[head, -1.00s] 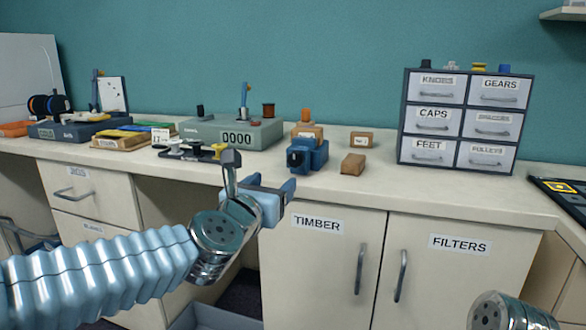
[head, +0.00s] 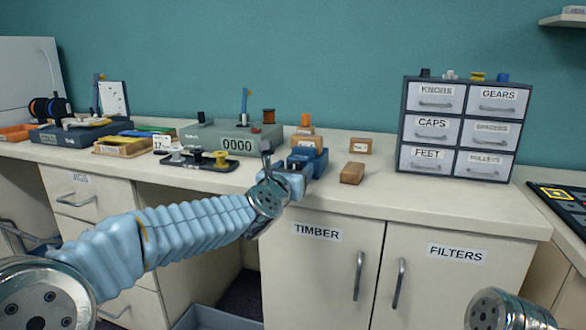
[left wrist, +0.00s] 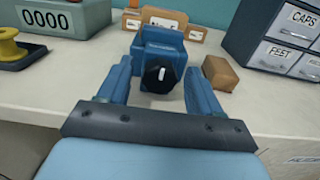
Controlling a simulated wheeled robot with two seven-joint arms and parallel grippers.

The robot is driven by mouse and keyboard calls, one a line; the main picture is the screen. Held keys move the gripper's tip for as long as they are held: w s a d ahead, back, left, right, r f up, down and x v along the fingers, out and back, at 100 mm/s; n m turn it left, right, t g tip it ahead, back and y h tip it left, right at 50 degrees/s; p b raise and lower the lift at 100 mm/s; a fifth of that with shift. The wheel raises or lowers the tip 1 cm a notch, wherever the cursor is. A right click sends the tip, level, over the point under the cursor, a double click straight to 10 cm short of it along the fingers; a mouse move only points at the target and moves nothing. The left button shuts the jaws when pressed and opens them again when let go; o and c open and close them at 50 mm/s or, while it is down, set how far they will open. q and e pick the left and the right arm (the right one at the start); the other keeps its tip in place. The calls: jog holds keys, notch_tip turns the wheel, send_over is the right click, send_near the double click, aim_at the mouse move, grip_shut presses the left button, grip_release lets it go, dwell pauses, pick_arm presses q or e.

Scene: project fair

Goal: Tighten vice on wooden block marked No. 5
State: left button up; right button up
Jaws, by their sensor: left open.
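The blue vice (head: 312,160) stands near the front edge of the counter, partly hidden by my left gripper in the head view. In the left wrist view, its round black knob (left wrist: 160,77) with a white mark faces me. A wooden block (left wrist: 168,18) with a label shows at the top of the vice; its marking is too small to read. My left gripper (head: 288,172) is open. In the left wrist view, its fingers (left wrist: 158,80) stand either side of the knob, with visible gaps. My right gripper is out of view.
A loose wooden block (head: 352,173) lies right of the vice, and a labelled one (head: 361,145) stands behind it. A grey counter box reading 0000 (head: 205,138) and a spool tray (head: 225,165) are left. A drawer cabinet (head: 463,127) stands right.

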pick_arm(q)
jog(key=shift+c, duration=0.2)
jog(key=c, duration=1)
jog(key=shift+m, duration=0.3)
